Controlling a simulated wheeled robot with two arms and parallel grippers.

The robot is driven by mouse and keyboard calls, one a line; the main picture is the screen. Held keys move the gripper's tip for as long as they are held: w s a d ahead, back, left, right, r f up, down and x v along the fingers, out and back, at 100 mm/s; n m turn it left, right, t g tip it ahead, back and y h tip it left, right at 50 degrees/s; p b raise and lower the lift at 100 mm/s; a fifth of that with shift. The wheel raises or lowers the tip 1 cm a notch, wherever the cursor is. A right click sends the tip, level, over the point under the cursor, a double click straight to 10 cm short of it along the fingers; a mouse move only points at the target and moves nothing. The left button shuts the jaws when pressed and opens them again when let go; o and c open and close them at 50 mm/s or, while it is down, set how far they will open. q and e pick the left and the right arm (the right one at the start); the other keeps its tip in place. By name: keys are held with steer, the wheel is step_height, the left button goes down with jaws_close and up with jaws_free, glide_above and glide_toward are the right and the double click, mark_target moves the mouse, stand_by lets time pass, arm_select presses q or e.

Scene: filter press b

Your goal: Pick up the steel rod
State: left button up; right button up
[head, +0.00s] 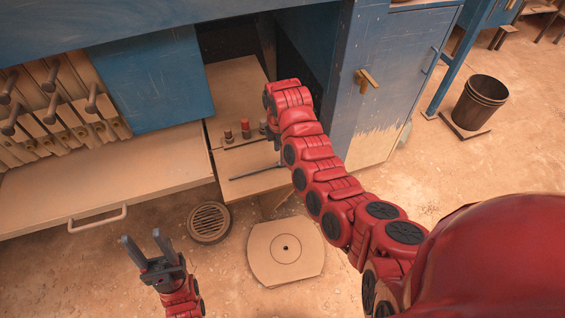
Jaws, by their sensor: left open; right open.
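A thin grey steel rod (250,173) lies on the light-coloured shelf or drawer of the open blue cabinet. My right arm reaches in from the right, and its gripper (275,142) points down near the right end of the rod. That gripper is small and partly hidden by its own wrist; I cannot tell whether it touches the rod. It is open. My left gripper (146,245) is open and empty, with both fingers pointing up, over the floor at the lower left, well apart from the rod.
Several small red-topped pieces (245,128) stand behind the rod. A pulled-out drawer (110,185) with a handle is at left. A round floor drain (208,222) and a round-cornered plate (286,250) lie in front. A black bucket (480,101) stands at right.

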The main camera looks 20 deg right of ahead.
mark_target(278, 164)
steer(key=f, duration=0.1)
steer(key=f+p, duration=0.1)
steer(key=d+f, duration=0.1)
steer(key=shift+w+f, duration=0.25)
steer(key=shift+f, duration=0.75)
jaws_close()
